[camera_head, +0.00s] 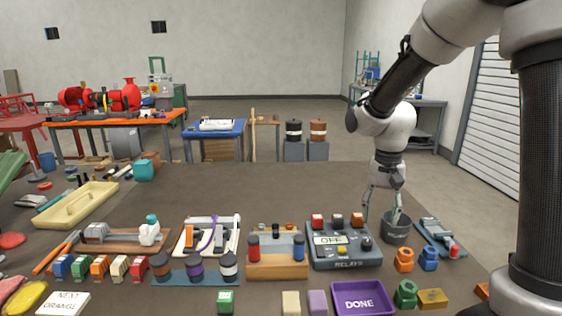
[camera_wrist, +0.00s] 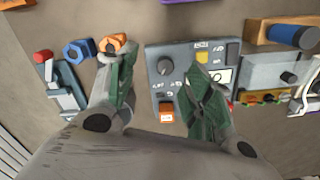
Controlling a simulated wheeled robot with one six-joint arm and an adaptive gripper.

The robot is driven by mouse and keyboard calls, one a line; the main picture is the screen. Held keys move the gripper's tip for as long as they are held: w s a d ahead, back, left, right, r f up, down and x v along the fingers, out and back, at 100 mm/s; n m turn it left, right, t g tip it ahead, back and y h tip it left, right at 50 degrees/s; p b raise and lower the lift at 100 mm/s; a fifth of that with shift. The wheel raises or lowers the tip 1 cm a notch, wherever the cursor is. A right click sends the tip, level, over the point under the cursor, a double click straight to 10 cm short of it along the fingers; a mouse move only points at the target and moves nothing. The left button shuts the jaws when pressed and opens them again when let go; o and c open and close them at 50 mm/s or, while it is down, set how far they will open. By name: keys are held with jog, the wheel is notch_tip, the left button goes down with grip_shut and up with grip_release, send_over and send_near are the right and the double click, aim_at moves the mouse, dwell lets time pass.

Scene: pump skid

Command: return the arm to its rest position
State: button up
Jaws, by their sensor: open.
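My arm reaches in from the right in the head view, its gripper (camera_head: 383,212) pointing down above the right end of the relay box (camera_head: 345,258). The gripper is open and empty. In the wrist view the two green fingers (camera_wrist: 160,72) are spread apart, with the relay box (camera_wrist: 170,62) below and between them. The right finger covers part of the box's panel.
An orange nut (camera_head: 404,259), a blue nut (camera_head: 429,258) and a grey clamp-like device (camera_head: 437,238) lie right of the box. A purple DONE tray (camera_head: 362,298) is in front. Several blocks and fixtures fill the table's left. The table behind the box is clear.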

jog(key=s+d+r+n+t, duration=0.2)
jog(key=s+d+r, duration=0.2)
jog(key=s, duration=0.6)
jog(key=s+d+r+n+t, duration=0.2)
jog(key=s+d+r+t, duration=0.1)
jog(key=s+r, duration=0.6)
jog(key=shift+s+d+n, duration=0.3)
jog(key=shift+s+d, duration=0.1)
jog(key=shift+d, duration=0.2)
